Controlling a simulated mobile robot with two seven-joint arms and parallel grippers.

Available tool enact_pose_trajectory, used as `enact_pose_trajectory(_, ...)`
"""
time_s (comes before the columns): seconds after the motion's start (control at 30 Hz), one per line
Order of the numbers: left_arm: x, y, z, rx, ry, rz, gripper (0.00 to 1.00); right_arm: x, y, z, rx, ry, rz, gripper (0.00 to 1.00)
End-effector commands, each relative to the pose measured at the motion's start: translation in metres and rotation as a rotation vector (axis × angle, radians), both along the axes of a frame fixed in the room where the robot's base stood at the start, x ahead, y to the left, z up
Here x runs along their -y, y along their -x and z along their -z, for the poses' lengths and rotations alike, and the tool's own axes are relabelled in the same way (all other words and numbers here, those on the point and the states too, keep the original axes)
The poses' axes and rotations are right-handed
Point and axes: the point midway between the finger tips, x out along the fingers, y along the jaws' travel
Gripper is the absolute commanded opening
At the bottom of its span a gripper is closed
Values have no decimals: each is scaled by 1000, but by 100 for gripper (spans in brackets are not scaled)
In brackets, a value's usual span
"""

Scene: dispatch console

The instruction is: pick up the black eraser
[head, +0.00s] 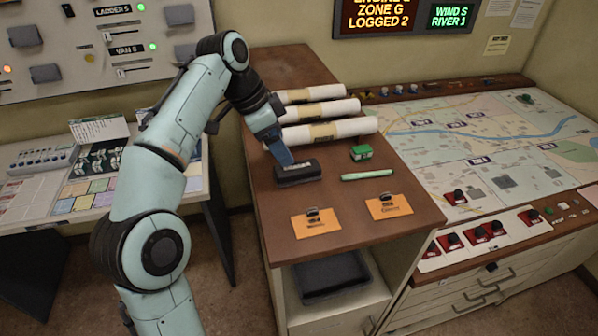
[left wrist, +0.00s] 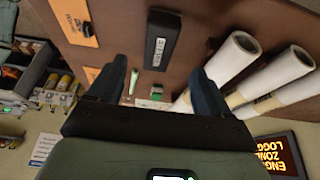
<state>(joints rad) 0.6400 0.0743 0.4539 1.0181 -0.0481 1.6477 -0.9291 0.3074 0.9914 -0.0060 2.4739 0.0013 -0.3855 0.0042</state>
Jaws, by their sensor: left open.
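The black eraser (head: 298,173) lies on the brown top of the cabinet, in front of the rolled papers. It also shows in the left wrist view (left wrist: 162,40), where pale lettering is on it. My left gripper (head: 284,157) is open and empty, just behind and above the eraser in the head view. In the left wrist view its two fingers (left wrist: 158,85) are spread apart, and the eraser lies beyond their tips, roughly between them. My right gripper is in neither view.
Several rolled papers (head: 330,131) lie behind the eraser. Two orange tags with black clips (head: 316,224) (head: 389,207) lie nearer the front edge. A map table (head: 480,150) adjoins on the right.

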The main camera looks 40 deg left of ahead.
Motion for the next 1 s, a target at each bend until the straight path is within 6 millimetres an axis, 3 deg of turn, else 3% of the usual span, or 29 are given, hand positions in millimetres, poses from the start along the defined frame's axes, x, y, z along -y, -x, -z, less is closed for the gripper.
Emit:
enact_pose_trajectory(0.03, 2, -1, 15, -9, 1, 1, 79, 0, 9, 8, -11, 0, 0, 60)
enact_pose_trajectory(0.33, 9, -11, 35, -4, 0, 0, 79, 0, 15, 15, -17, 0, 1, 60)
enact_pose_trajectory(0.6, 20, -23, 71, -5, 2, 0, 79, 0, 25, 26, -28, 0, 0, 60)
enact_pose_trajectory(0.93, 22, -26, 76, 0, 1, -2, 79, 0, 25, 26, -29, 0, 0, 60)
enact_pose_trajectory(1.0, 22, -26, 76, 0, 1, -2, 56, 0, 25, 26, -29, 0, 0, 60)
